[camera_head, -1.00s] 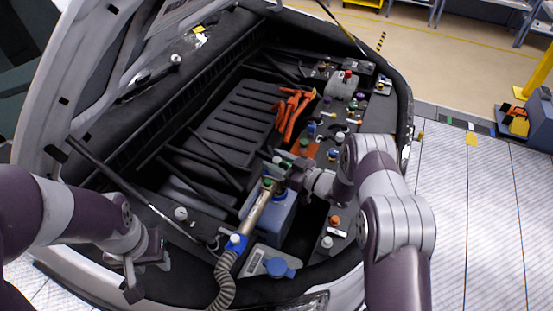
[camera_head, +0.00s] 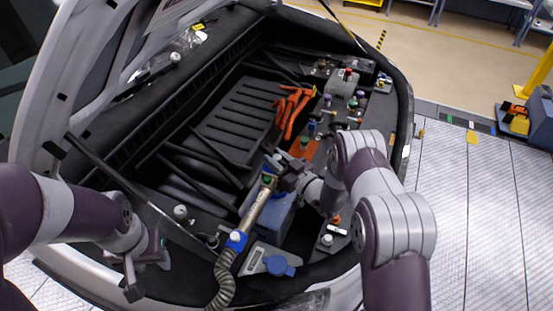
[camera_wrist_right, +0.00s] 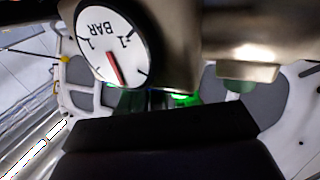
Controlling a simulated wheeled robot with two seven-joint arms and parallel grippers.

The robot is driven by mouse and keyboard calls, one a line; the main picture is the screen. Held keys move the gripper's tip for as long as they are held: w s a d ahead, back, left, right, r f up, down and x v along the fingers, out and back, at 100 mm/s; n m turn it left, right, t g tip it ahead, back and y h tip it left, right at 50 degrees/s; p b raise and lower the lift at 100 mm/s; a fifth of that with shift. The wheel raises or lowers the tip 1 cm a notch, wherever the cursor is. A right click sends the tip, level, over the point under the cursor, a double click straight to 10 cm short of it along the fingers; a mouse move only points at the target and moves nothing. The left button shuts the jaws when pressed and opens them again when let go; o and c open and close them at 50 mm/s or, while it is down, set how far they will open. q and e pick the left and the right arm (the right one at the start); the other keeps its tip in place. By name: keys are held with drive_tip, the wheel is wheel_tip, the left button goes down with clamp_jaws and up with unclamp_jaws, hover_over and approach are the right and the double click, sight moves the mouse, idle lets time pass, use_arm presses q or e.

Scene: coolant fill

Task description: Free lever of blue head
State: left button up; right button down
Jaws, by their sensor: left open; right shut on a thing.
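The filling head is a metal tube (camera_head: 258,208) with a blue collar (camera_head: 236,240) at its lower end, where a ribbed grey hose (camera_head: 222,280) joins. It lies tilted over the blue tank (camera_head: 278,215) in the engine bay. My right gripper (camera_head: 284,172) is shut at the upper end of the head; its fingers hide the part held, and I cannot make out the lever. In the right wrist view, the dark gripper (camera_wrist_right: 170,135) is beside a metal body with a round BAR gauge (camera_wrist_right: 112,48). My left gripper (camera_head: 148,274) is open and empty over the car's front-left edge.
Orange cables (camera_head: 292,108) lie beside the black ribbed cover (camera_head: 238,125). Several coloured caps line the bay's right side. A dark prop rod (camera_head: 130,187) runs behind my left gripper.

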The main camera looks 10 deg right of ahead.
drive_tip(key=c, duration=0.9)
unclamp_jaws()
drive_tip(key=b+v, duration=0.4)
drive_tip(key=v, duration=0.8)
drive_tip(key=shift+s+d, duration=0.2)
drive_tip(key=shift+s, duration=0.1)
drive_tip(key=shift+c, duration=0.4)
